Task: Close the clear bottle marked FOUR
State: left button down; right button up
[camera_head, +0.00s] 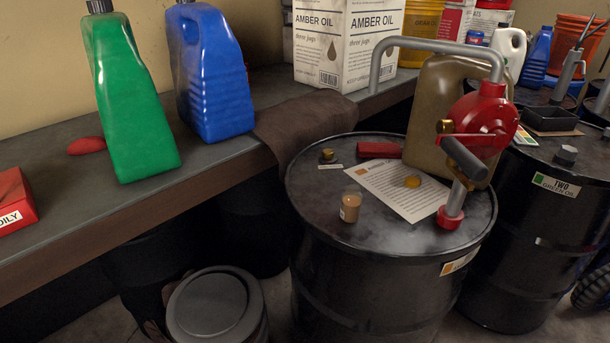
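A small clear bottle (350,206) with amber-brown contents stands upright on the top of the black drum (320,225) in the middle. It bears a pale label, too small to read, so I cannot tell whether it says FOUR. No distinct coloured cap shows on it. Neither of my grippers is in view.
A red hand pump (487,122) with a grey pipe rises from the drum's right side, before a tan jug (431,120). A red block (379,150) and a dark fitting (327,156) sit behind the bottle. Green (133,100) and blue (212,75) jugs stand on the left bench.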

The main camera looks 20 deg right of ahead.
aim_at(352, 198)
jog(key=z, duration=1.45)
